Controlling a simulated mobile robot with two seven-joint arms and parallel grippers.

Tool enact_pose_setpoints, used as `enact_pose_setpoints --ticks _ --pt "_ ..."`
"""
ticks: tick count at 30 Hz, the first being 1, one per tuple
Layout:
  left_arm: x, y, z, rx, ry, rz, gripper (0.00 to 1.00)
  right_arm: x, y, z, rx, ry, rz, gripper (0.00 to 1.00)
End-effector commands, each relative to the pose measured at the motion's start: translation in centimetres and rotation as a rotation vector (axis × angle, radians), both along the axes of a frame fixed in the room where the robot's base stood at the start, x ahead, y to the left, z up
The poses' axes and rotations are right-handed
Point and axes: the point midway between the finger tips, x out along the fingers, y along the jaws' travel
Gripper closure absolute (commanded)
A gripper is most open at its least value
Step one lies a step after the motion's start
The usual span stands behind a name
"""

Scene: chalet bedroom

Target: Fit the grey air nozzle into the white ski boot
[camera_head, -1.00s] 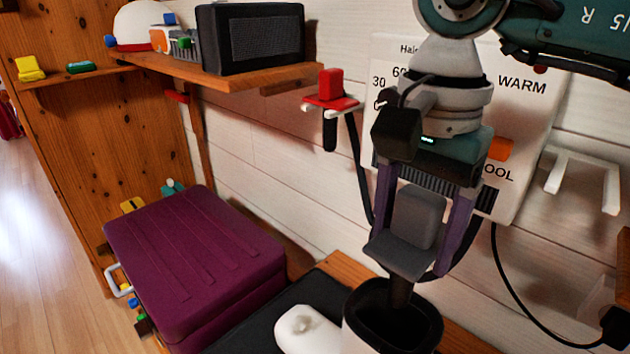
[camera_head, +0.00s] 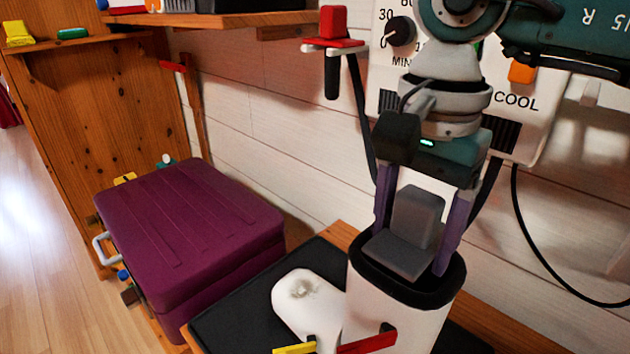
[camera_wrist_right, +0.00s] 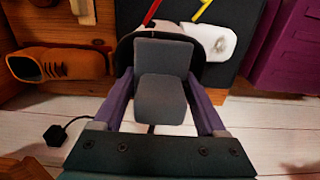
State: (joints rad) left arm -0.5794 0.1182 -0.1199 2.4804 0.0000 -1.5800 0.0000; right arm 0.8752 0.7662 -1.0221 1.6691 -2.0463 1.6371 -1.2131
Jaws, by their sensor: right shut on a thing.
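My right gripper (camera_head: 412,250) is shut on the grey air nozzle (camera_head: 416,220), with one purple finger on each side of it. The nozzle has an upright block and a flat sloping plate. Its plate is at the dark, open top of the white ski boot (camera_head: 395,318), at about rim level. The nozzle's lower part is hidden inside the boot. The boot stands upright, with its toe to the left and red and yellow buckles at its front. In the right wrist view, the nozzle (camera_wrist_right: 160,85) is between the fingers and in front of the boot toe (camera_wrist_right: 207,40). My left gripper is not in view.
The boot stands on a black mat (camera_head: 232,318) beside a purple suitcase (camera_head: 190,225). A white dryer panel (camera_head: 520,125) is on the wall behind my right arm, with a hose and a red-topped holder (camera_head: 333,28). A brown boot (camera_wrist_right: 60,65) shows in the right wrist view.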

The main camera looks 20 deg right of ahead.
Motion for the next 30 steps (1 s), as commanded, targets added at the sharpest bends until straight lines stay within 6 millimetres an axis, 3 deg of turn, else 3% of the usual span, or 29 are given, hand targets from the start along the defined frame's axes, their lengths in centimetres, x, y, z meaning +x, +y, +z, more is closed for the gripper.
enact_pose_setpoints --ticks 14,30 --pt "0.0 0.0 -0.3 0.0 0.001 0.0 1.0 0.0 0.0 -0.3 0.0 -0.001 0.0 0.89" --pt "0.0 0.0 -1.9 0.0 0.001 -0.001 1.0 0.0 0.0 -1.9 0.0 -0.001 -0.001 0.89"
